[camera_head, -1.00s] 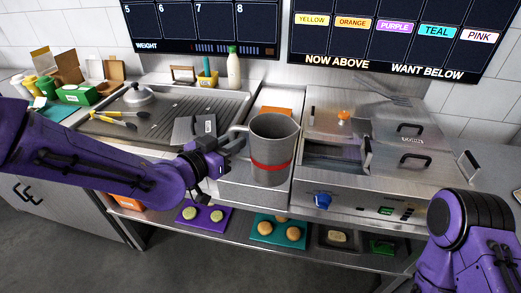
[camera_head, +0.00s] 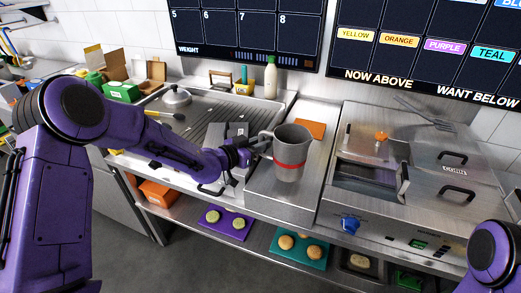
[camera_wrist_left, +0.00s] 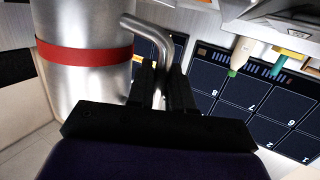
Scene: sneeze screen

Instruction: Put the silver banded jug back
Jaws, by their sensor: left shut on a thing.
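The silver jug (camera_head: 291,145) has a red band around it and a handle on its left side in the head view. My left gripper (camera_head: 257,146) is shut on the jug's handle. The jug is upright over the front part of the steel counter strip (camera_head: 285,196) between griddle and fryer; I cannot tell whether its base touches. In the left wrist view the jug (camera_wrist_left: 85,75) fills the left side, and the fingers of my left gripper (camera_wrist_left: 160,85) close around its bent handle. My right arm shows at the lower right, but its gripper is out of view.
A fryer with lidded wells (camera_head: 440,175) stands right of the strip, and a griddle (camera_head: 205,115) lies left. An orange item (camera_head: 310,129) lies behind the jug. A white bottle (camera_head: 270,77) stands at the back. A lower shelf holds a purple mat (camera_head: 232,230) and a teal mat (camera_head: 318,262).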

